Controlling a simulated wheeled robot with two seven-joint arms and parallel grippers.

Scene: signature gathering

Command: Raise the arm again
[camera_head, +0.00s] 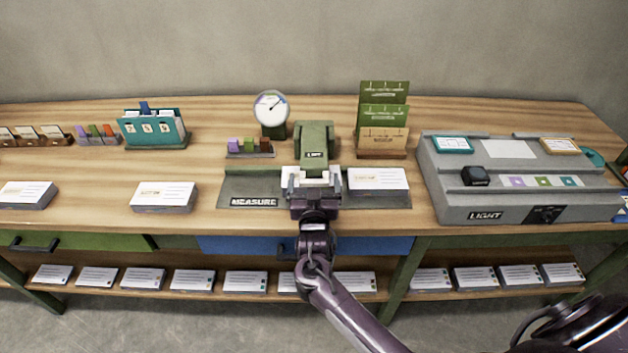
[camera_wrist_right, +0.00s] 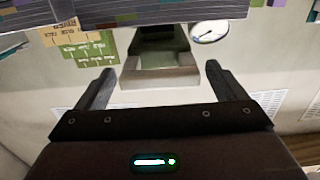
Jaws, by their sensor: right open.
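My right gripper (camera_head: 312,178) is at the front of the measuring station, its arm coming in from the lower right. Its two fingers stand apart in the right wrist view (camera_wrist_right: 160,75), with no object held between them. Just beyond it is the green arm-like block (camera_head: 315,135) of the station, labelled "LIGHT"; a green-grey hollow block also shows beyond the fingers in the wrist view (camera_wrist_right: 160,78). The gripper hides the block's front end, so I cannot tell whether they touch. The station's base (camera_head: 232,188) reads "MEASURE". My left gripper is not in view.
A card stack (camera_head: 377,181) lies right of my gripper, on the base. A round dial (camera_head: 271,108) and green card rack (camera_head: 383,107) stand behind. A grey "LIGHT" console (camera_head: 462,205) is at right. Another card stack (camera_head: 164,197) lies left, with bare wood around it.

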